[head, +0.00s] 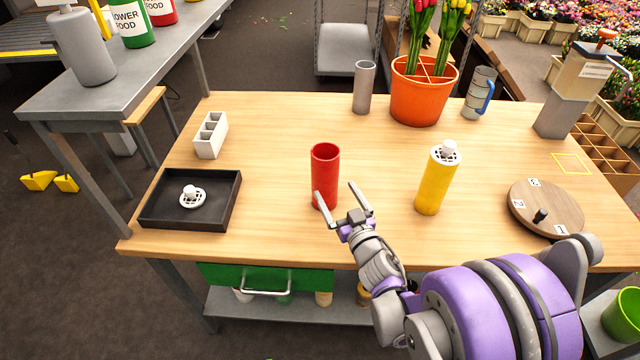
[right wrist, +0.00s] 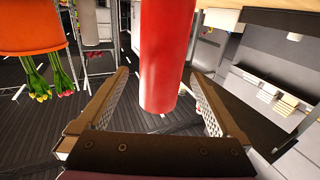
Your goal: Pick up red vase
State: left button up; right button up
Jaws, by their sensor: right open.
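The red vase (head: 325,174) is an open-topped cylinder standing upright on the wooden table, left of its middle. My right gripper (head: 334,199) is open at the near right side of the vase; one finger overlaps the vase's lower part in the head view. In the right wrist view the red vase (right wrist: 165,55) shows between the two open fingers of the gripper (right wrist: 160,92). Whether the fingers touch it I cannot tell. My left gripper is not in view.
A yellow vase (head: 434,183) with a white insert stands to the right. A black tray (head: 226,215) with a white insert (head: 192,197) lies left. A grey vase (head: 364,88), an orange tulip pot (head: 415,100) and a round wooden turntable (head: 566,207) are also on the table (head: 270,120).

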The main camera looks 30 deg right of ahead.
aim_at(325, 173)
jog(key=w, duration=0.7)
jog(key=shift+w+d+r+p, duration=0.3)
jog(key=shift+w, duration=0.05)
jog(key=shift+s, duration=0.1)
jog(key=c, duration=1.5)
jog(key=shift+r, duration=0.1)
